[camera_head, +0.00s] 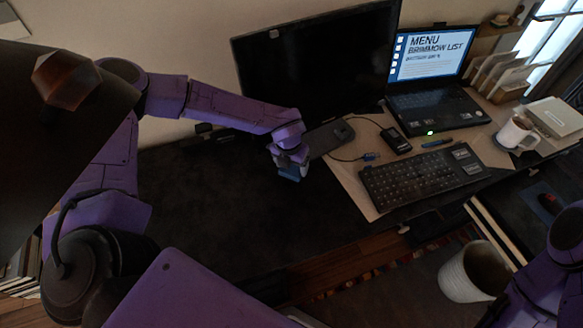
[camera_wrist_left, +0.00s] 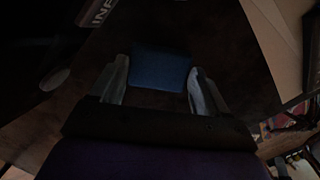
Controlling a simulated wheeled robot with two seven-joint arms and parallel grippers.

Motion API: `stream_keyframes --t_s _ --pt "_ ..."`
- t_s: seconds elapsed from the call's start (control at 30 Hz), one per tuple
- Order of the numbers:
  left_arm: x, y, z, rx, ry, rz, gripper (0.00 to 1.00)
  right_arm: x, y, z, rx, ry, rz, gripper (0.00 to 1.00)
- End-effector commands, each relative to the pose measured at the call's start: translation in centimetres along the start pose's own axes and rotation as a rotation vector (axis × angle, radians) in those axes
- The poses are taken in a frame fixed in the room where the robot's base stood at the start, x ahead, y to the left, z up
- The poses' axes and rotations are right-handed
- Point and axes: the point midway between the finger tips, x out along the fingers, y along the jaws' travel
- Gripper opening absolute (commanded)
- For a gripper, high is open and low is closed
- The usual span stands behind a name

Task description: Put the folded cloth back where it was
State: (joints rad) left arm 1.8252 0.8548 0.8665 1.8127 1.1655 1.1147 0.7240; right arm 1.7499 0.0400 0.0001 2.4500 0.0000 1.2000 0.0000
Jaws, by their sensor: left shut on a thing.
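The folded cloth is a small blue block (camera_wrist_left: 161,70) between the two fingers of my left gripper (camera_wrist_left: 157,76) in the left wrist view. In the head view my left gripper (camera_head: 290,165) points down near the middle, in front of the monitor, with a bit of the blue cloth (camera_head: 290,175) at its tips. The gripper is shut on the cloth. Below it is a dark surface (camera_head: 215,195); I cannot tell whether the cloth touches it. My right arm shows only at the lower right edge, and its gripper is out of view.
A large monitor (camera_head: 315,70) stands behind the gripper. To the right are a laptop (camera_head: 432,110), a keyboard (camera_head: 420,178), a black box-like device (camera_head: 395,140) with a cable, and a white mug (camera_head: 515,132). A white bin (camera_head: 470,272) stands lower right. The dark surface left of the gripper looks clear.

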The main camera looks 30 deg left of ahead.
Motion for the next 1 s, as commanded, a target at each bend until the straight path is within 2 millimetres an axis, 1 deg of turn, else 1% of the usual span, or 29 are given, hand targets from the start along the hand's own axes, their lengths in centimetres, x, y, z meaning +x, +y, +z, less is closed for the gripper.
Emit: stream_keyframes --t_s 0.1,0.17,0.23,0.37,0.4,0.47,0.67,0.77,0.87,1.0 --pt "2.1 0.1 -0.3 0.001 0.005 0.002 0.51 -0.4 0.0 -0.2 0.000 0.000 0.000 0.00" --pt "2.9 0.1 -0.4 0.000 0.004 0.001 0.51 -0.5 0.1 -0.2 0.000 0.000 0.000 0.00" --pt "3.2 0.1 -0.4 0.000 0.001 0.001 0.51 -0.5 0.0 -0.2 0.000 0.000 0.000 0.00" --pt "3.2 0.1 -0.4 0.000 0.001 0.001 0.51 -0.4 0.0 -0.2 0.000 0.000 0.000 0.00" --pt "3.2 0.1 -0.5 0.000 0.001 0.001 0.82 -0.4 0.0 -0.2 0.000 0.000 0.000 0.00" --pt "3.2 0.1 -0.5 0.000 0.001 0.001 1.00 -0.4 0.0 -0.2 0.000 0.000 0.000 0.00" --pt "3.2 0.1 -0.4 0.000 0.001 0.001 1.00 -0.4 0.0 -0.2 0.000 0.000 0.000 0.00" --pt "2.7 0.1 -0.4 -0.001 0.000 0.000 1.00 -0.3 0.0 -0.1 0.000 0.000 0.000 0.00" --pt "1.1 0.1 -0.3 -0.001 -0.002 -0.001 1.00 -0.1 0.0 0.0 0.000 0.000 0.000 0.00" --pt "-2.6 0.1 -0.3 -0.001 -0.006 -0.002 1.00 0.4 0.0 0.2 0.000 0.000 0.000 0.00"
